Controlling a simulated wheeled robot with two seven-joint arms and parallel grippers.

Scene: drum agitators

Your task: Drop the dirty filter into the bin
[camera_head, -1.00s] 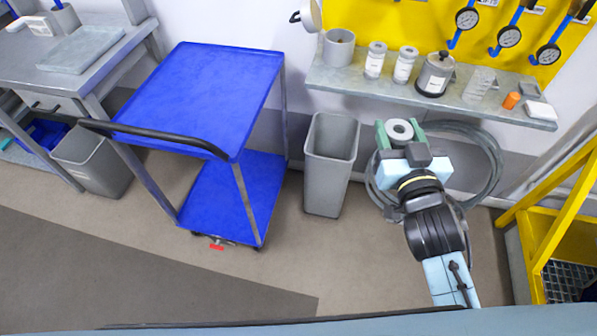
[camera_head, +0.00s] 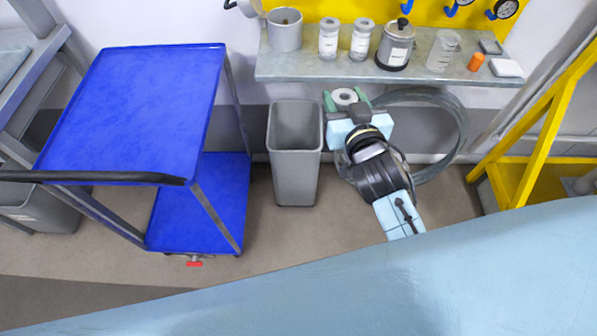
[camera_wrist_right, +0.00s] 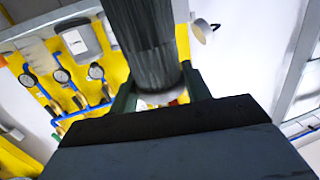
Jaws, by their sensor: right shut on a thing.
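My right gripper (camera_head: 346,100) is shut on the dirty filter (camera_head: 345,97), a grey cylinder whose pale ringed end faces up in the head view. In the right wrist view the filter (camera_wrist_right: 146,45) is a dark ribbed cylinder between the green fingers. The tall grey bin (camera_head: 295,165) stands on the floor just left of the gripper, open at the top. The filter is to the right of the bin's rim, not over its opening. The bin's inside bottom is hidden. My left gripper is not in view.
A blue cart (camera_head: 135,110) stands left of the bin. A wall shelf (camera_head: 290,68) with jars and small items is behind the gripper. A coiled hose (camera_head: 455,130) and a yellow frame (camera_head: 545,125) are to the right. Another grey bin (camera_head: 40,210) is at far left.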

